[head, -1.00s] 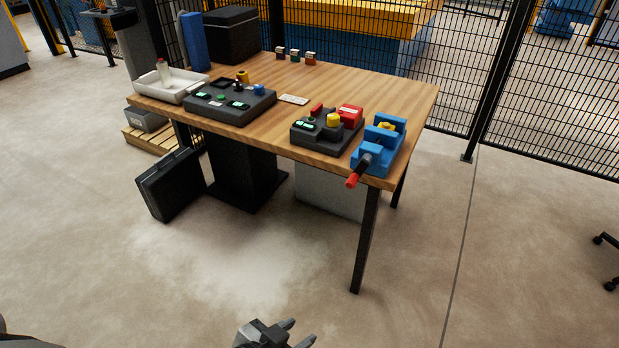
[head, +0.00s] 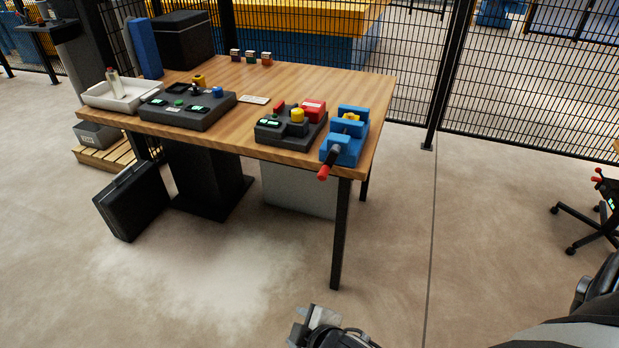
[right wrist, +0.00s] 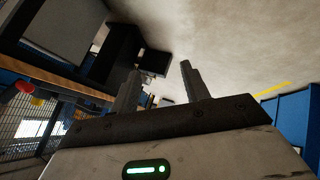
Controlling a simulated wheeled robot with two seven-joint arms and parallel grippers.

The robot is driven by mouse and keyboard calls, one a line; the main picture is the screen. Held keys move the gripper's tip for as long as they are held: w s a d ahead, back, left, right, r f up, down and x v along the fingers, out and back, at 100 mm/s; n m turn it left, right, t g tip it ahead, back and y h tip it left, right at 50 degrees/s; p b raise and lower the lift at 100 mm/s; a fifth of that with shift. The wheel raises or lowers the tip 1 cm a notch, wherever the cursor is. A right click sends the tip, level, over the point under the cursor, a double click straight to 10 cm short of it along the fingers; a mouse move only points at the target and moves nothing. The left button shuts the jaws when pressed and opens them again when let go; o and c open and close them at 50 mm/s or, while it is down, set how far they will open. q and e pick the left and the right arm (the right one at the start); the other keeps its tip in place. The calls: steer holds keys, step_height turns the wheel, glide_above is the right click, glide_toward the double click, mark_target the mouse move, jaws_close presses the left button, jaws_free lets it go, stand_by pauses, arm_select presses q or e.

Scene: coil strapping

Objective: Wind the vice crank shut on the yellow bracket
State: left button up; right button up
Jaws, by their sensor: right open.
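The blue vice (head: 342,148) stands on the front right corner of the wooden table. The yellow bracket (head: 352,118) sits between its jaws; whether they touch it is too small to tell. The crank (head: 332,154) sticks out over the table's front edge, ending in a red handle (head: 323,173). My right gripper (head: 321,316) is low at the bottom of the head view, well short of the table and apart from the crank. In the right wrist view its two fingers (right wrist: 160,70) are spread with nothing between them. My left gripper is not in view.
A dark control box (head: 290,130) with red and yellow buttons stands close left of the vice. A larger panel (head: 187,108) and a white tray (head: 125,97) are farther left. A table leg (head: 341,235) stands below the vice. Floor in front is clear; a chair (head: 580,225) is at right.

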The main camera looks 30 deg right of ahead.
steer(key=w+d+f+n+h+b, duration=0.2)
steer(key=w+f+n, duration=0.1)
steer(key=w+n, duration=0.2)
steer(key=n+t+h+b, duration=0.3)
steer(key=n+h+b, duration=0.3)
steer(key=n+h, duration=0.65)
glide_toward(325, 171)
steer(key=shift+m, duration=0.55)
steer(key=x, duration=0.3)
steer(key=f+b+x, duration=0.1)
steer(key=x, duration=0.3)
steer(key=b+x, duration=0.1)
steer(key=x, duration=0.3)
steer(key=shift+w+a+f, duration=0.15)
steer(key=shift+w+f, duration=0.05)
steer(key=shift+f, duration=0.05)
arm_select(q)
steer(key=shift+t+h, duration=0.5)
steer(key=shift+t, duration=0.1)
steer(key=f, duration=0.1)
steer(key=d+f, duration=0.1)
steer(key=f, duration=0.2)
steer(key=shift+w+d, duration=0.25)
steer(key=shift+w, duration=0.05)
arm_select(e)
steer(key=shift+w+d, duration=0.15)
steer(key=shift+d, duration=0.1)
steer(key=shift+r, duration=0.1)
steer(key=c, duration=0.9)
